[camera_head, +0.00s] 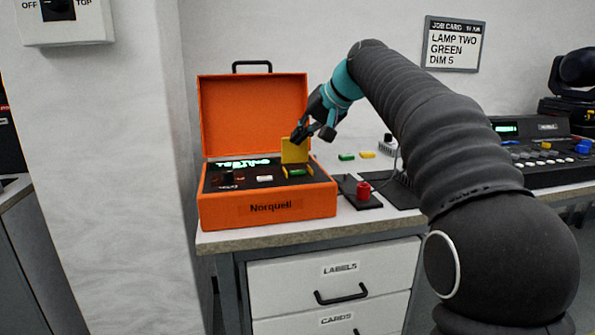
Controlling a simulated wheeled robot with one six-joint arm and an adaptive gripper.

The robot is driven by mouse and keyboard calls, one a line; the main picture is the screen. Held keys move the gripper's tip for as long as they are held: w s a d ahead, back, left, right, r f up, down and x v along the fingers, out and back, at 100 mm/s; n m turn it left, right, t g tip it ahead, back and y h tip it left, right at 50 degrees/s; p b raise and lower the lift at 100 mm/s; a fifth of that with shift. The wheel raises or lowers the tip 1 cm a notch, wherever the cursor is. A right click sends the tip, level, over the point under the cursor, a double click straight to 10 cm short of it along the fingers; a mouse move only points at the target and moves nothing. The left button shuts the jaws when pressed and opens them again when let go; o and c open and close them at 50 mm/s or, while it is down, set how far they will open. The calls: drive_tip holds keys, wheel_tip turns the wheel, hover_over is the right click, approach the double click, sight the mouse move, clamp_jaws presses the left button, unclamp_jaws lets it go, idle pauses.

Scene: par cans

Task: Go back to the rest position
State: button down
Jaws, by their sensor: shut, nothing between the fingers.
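My gripper (309,133) is at the end of my dark arm, over the right part of an open orange case labelled Norquell (268,209). It appears shut and empty. Its fingertips are close to the top of a raised yellow flap (294,151) in the case; I cannot tell whether they touch it. A green button (297,173) lies in front of the flap. The case also has a black knob (227,178), a white button (264,178) and a lit green display (247,163). Its orange lid (252,113) stands open at the back.
A red button on a black base (363,190) stands right of the case. Small green (346,157) and yellow (367,155) pieces lie behind it. A control desk (545,151) fills the right. A pillar (130,180) stands at left. A job card (452,44) hangs on the wall.

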drive_tip(key=s+d+f+h, duration=0.2)
drive_tip(key=s+d+f, duration=0.4)
drive_tip(key=s, duration=0.6)
drive_tip(key=s+d+f+m+h, duration=0.1)
drive_tip(key=s+d+f+h, duration=0.1)
drive_tip(key=s+d+f, duration=0.4)
drive_tip(key=s+d+f+h, duration=0.3)
drive_tip(key=s+d+f, duration=0.3)
drive_tip(key=s+f, duration=0.8)
drive_tip(key=s, duration=0.5)
drive_tip(key=shift+s+d, duration=0.25)
drive_tip(key=shift+d, duration=0.1)
drive_tip(key=shift+f, duration=0.1)
